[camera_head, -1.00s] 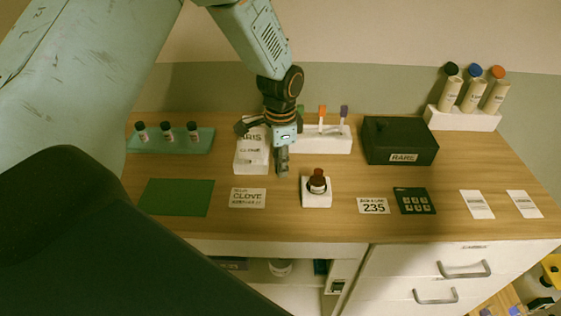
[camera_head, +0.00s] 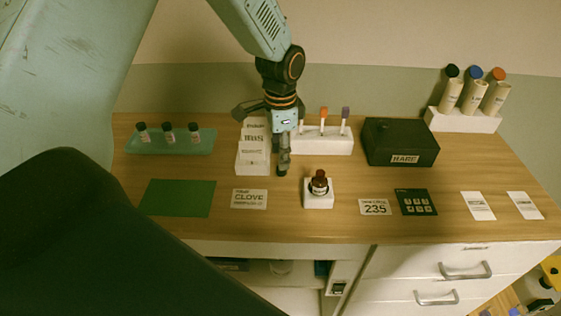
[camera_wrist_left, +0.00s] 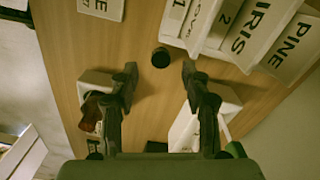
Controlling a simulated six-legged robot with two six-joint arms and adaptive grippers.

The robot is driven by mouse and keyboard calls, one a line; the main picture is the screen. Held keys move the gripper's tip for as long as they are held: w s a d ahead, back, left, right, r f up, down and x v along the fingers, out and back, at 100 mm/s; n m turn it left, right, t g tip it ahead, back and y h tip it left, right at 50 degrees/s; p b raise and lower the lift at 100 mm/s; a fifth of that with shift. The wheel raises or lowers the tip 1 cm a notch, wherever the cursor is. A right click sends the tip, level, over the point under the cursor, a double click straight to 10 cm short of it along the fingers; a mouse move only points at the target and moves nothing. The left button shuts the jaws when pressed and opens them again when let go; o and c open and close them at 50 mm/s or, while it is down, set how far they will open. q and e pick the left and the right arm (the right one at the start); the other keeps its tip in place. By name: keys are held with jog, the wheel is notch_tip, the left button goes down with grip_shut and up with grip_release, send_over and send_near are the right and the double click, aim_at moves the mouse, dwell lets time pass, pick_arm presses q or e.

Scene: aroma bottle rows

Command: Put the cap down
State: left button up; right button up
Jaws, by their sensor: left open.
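A small round black cap (camera_wrist_left: 161,57) rests on the wooden table in the left wrist view. It lies between and just beyond the fingertips of my left gripper (camera_wrist_left: 158,71), apart from both. My left gripper also shows in the head view (camera_head: 262,140), open and empty beside the white card box. I cannot make out the cap in the head view. A brown bottle (camera_head: 319,183) with a white label stands upright on a small white stand (camera_head: 318,201), right of my gripper; it also shows in the left wrist view (camera_wrist_left: 92,112). My right gripper is not in view.
The white card box (camera_head: 252,165) stands beside my left gripper. A white rack with coloured-top tubes (camera_head: 338,144) and a black box (camera_head: 400,143) stand to its right. A tray of small vials (camera_head: 190,147) is at left. A green mat (camera_head: 176,198) lies bare.

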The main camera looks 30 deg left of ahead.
pick_arm(q)
notch_tip(320, 180, up, 8)
dwell(0.4)
jog(key=shift+w, duration=0.1)
